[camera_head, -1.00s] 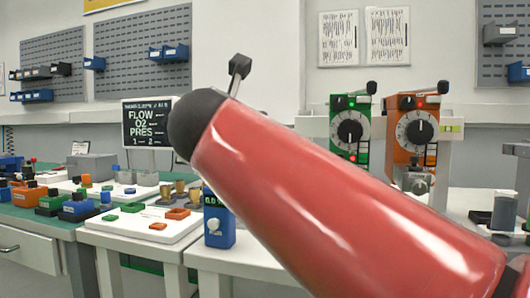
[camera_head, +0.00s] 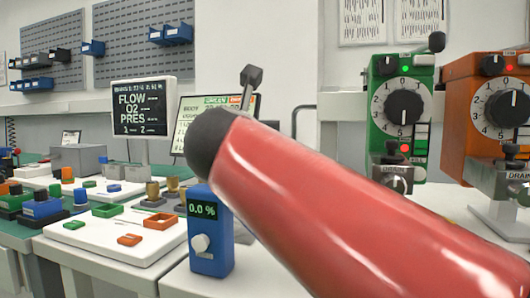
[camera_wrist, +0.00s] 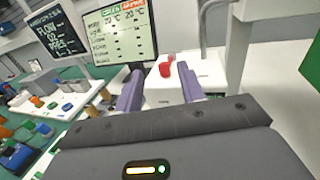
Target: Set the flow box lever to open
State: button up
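In the wrist view, a white box (camera_wrist: 164,92) with a small red lever (camera_wrist: 166,67) on its top lies ahead of my gripper (camera_wrist: 160,71). I take it for the flow box; its small markings are too blurred to read, so I cannot tell the lever's setting. My gripper's two purple fingers are spread apart, with nothing held between them. The red lever shows in the gap between the fingertips, beyond them. In the head view my red arm crosses the foreground, and neither the gripper nor the lever box can be made out.
A screen with green and red headings (camera_wrist: 121,32) stands behind the white box, and a black FLOW/O2/PRES screen (camera_head: 139,108) is to its left. A blue meter (camera_head: 210,240) reads 0.0 %. Green (camera_head: 402,112) and orange (camera_head: 492,110) dial units stand at right.

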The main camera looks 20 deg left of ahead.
jog(key=w, duration=0.2)
jog(key=w+a+f, duration=0.1)
jog(key=w, duration=0.2)
jog(key=w+f, duration=0.1)
jog(key=w, duration=0.1)
jog(key=shift+w+a+f, duration=0.1)
jog(key=shift+w+a, duration=0.1)
grip_shut()
